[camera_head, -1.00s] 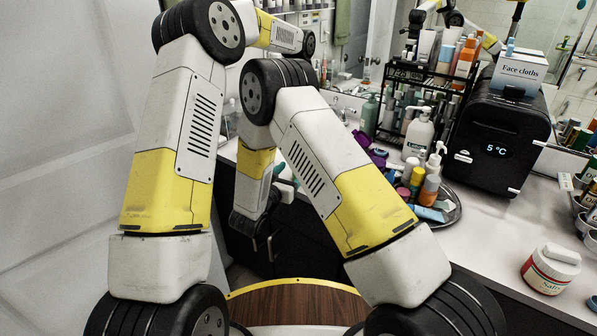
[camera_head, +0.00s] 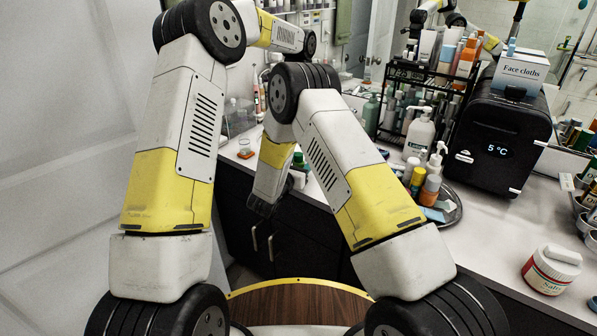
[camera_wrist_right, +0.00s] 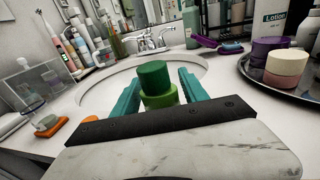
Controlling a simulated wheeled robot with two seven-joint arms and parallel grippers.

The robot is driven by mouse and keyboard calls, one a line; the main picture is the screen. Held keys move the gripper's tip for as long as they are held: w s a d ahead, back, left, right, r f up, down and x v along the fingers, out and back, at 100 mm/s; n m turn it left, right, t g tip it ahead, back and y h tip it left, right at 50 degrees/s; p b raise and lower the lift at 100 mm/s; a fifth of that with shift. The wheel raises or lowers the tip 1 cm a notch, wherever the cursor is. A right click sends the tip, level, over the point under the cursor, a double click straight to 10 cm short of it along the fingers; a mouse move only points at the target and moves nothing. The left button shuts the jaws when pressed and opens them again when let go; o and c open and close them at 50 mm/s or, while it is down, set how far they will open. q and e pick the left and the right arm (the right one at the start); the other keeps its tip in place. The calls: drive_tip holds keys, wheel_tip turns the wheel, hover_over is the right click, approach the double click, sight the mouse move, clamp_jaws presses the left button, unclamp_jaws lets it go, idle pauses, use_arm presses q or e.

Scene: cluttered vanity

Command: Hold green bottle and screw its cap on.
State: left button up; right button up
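The green bottle (camera_wrist_right: 162,97) is light green with a darker green cap (camera_wrist_right: 153,74) over its top, set slightly to the left. Whether the cap is screwed down I cannot tell. The cap also shows small in the head view (camera_head: 298,158), at the front of the counter. My right gripper (camera_wrist_right: 160,85) has its teal fingers apart, one on each side of the bottle, with no clear contact. The black palm bar hides the bottle's lower part.
Behind the bottle is the white sink (camera_wrist_right: 100,88) with its faucet (camera_wrist_right: 150,42). A clear box (camera_wrist_right: 30,85) and an orange soap dish (camera_wrist_right: 50,125) stand left. A tray (camera_head: 452,215) of bottles, a black mini fridge (camera_head: 500,140) and a white jar (camera_head: 551,270) occupy the right.

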clamp_jaws()
idle(1.2)
